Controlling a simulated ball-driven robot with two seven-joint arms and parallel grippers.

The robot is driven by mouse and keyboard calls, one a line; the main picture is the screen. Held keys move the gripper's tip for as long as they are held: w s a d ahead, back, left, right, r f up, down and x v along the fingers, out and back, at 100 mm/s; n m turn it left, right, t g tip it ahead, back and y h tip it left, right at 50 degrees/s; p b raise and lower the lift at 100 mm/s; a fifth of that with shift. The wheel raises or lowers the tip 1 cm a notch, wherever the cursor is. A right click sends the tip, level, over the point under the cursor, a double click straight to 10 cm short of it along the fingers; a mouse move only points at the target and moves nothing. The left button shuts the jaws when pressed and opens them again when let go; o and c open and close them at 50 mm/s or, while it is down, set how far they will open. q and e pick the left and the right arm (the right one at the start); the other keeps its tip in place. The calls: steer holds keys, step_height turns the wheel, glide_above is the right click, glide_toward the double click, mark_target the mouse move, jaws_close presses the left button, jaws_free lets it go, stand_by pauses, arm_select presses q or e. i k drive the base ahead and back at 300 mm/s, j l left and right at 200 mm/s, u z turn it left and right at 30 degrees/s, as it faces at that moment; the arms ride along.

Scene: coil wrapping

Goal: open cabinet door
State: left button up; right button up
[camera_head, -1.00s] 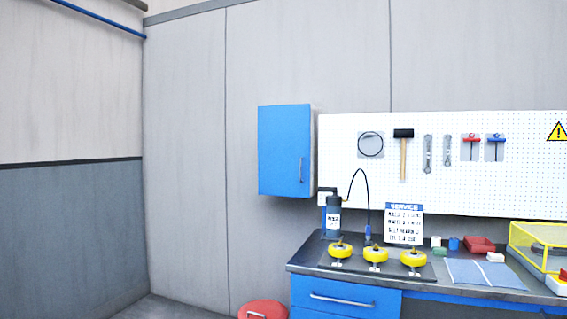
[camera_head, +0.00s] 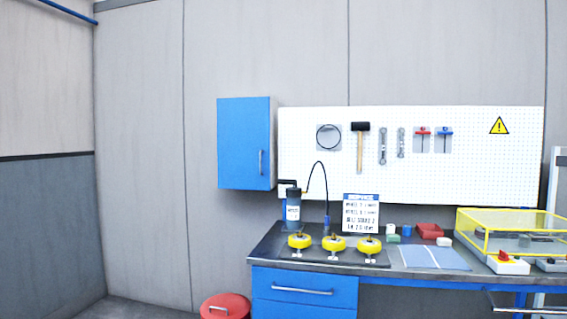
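A blue wall cabinet (camera_head: 240,143) hangs on the grey wall, left of the white pegboard. Its blue front door is shut. A vertical metal handle (camera_head: 261,162) sits near the door's lower right edge. Neither of my grippers shows in the head view, so their state and place cannot be seen.
Below stands a workbench (camera_head: 262,246) with blue drawers (camera_head: 304,290). On it are a dark bottle (camera_head: 293,210), a sign (camera_head: 361,213), several yellow wheels (camera_head: 334,243) and a yellow-framed clear box (camera_head: 510,232). A red lidded bin (camera_head: 226,306) stands on the floor at left.

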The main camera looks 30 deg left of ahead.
mark_target(243, 123)
steer(key=i+j+z, duration=0.1)
steer(key=j+z, duration=0.9)
steer(key=j, duration=0.7)
steer(key=j+z, duration=0.15)
steer(key=j, duration=0.4)
steer(key=k+j, duration=0.1)
steer(key=j, duration=0.4)
steer(key=j+z, duration=0.1)
steer(key=j, duration=0.45)
steer(key=k+j, duration=0.15)
steer(key=j, duration=0.35)
steer(key=j+z, duration=0.15)
steer(key=j, duration=0.35)
steer(key=k+j, duration=0.15)
steer(key=j, duration=0.35)
steer(key=z, duration=0.05)
